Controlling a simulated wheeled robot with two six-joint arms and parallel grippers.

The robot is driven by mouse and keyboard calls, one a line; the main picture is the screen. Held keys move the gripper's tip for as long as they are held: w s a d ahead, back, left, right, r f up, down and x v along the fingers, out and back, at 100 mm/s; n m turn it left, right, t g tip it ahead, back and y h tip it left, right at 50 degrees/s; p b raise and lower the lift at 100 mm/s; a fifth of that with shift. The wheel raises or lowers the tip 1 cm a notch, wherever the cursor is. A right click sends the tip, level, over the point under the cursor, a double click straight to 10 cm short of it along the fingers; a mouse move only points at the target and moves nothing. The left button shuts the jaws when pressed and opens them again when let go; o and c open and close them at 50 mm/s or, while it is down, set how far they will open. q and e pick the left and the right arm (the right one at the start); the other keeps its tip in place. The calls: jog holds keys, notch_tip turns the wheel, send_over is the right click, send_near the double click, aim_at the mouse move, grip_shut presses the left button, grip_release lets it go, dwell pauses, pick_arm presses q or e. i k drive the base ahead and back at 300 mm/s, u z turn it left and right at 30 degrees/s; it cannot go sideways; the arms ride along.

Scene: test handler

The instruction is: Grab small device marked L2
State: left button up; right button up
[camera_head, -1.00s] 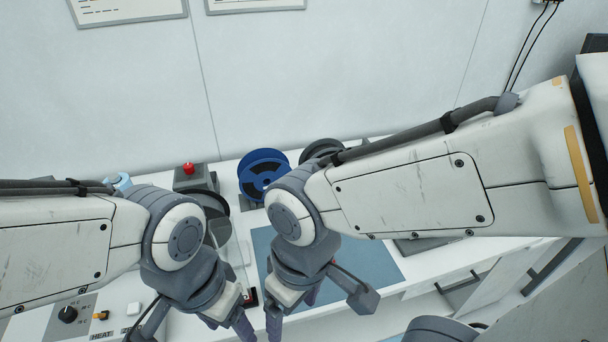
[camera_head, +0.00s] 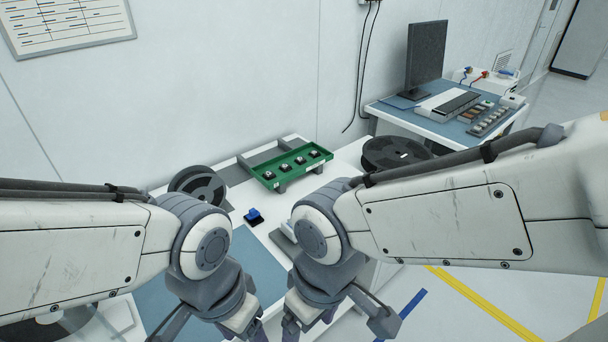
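Several small dark devices sit in a row in a green tray (camera_head: 262,168) at the back of the bench; one of them (camera_head: 299,160) is near the tray's middle. Their markings are too small to read, so I cannot tell which is L2. My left gripper (camera_head: 255,335) and my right gripper (camera_head: 290,330) hang low at the bottom edge, over the near part of the bench, well short of the tray. Their fingertips are partly cut off by the frame, and I cannot tell whether they are open.
A small blue-topped block (camera_head: 254,216) stands on the bench before the tray. Dark reels stand left (camera_head: 198,186) and right (camera_head: 394,152) of the tray. A blue mat (camera_head: 178,292) lies below. A second table with a monitor (camera_head: 426,58) stands at the back right.

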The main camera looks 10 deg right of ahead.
aim_at(269, 175)
jog(key=z, duration=0.35)
jog(key=k, duration=0.95)
jog(key=z, duration=1.3)
jog(key=i, duration=1.7)
jog(key=u, duration=0.6)
jog(key=i, duration=0.75)
jog(key=u, duration=1.45)
jog(key=i, duration=0.65)
jog(key=u, duration=0.65)
